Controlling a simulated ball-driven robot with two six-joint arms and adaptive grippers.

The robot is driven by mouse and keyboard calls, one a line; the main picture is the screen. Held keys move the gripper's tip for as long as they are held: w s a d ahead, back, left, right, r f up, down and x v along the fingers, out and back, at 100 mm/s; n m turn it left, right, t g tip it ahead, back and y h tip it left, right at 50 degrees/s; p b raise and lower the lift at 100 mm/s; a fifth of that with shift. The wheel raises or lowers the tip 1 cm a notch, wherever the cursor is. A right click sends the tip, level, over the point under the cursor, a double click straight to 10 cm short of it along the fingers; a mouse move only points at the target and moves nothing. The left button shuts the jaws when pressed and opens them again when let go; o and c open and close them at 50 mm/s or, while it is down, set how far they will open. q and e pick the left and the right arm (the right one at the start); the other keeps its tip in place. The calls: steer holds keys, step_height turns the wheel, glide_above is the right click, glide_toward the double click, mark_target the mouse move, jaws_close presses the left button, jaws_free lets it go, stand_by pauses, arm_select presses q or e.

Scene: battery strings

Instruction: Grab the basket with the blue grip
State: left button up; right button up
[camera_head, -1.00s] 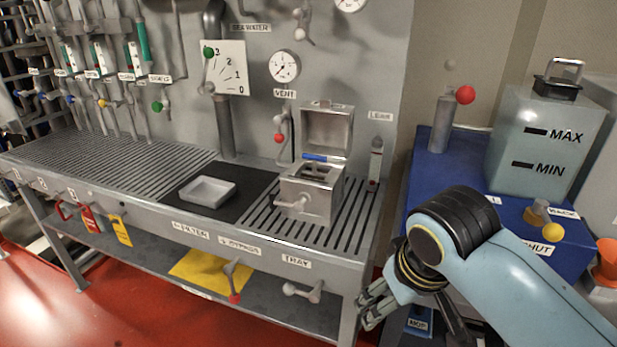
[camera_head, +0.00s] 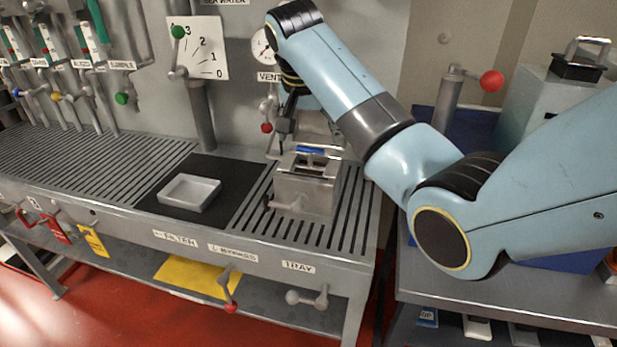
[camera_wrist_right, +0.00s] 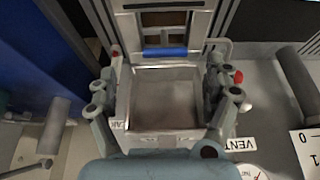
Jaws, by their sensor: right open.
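The basket's blue grip (camera_head: 311,151) shows at the top of the open metal box (camera_head: 305,190) on the slatted bench. The basket sits in the box; its body is mostly hidden by the box walls. In the right wrist view the blue grip (camera_wrist_right: 166,52) lies beyond the fingers, near the upper middle. My right gripper (camera_head: 286,132) is above and behind the box, partly hidden by my arm. My left gripper is not in view.
A white tray (camera_head: 189,193) lies on the black mat (camera_head: 228,178) left of the box. A red-knobbed valve (camera_head: 267,127) stands by the wall close to my gripper. The slats at the left are clear.

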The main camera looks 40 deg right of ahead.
mark_target(310, 148)
steer(key=shift+x, duration=0.9)
steer(key=x, duration=0.2)
steer(key=w+x, duration=0.1)
steer(key=x, duration=0.2)
steer(key=shift+a+p, duration=0.1)
steer(key=shift+p, duration=0.2)
steer(key=shift+s+r, duration=0.1)
steer(key=c, duration=1.7)
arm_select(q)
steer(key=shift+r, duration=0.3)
arm_select(e)
jaws_close()
steer(key=shift+r, duration=0.15)
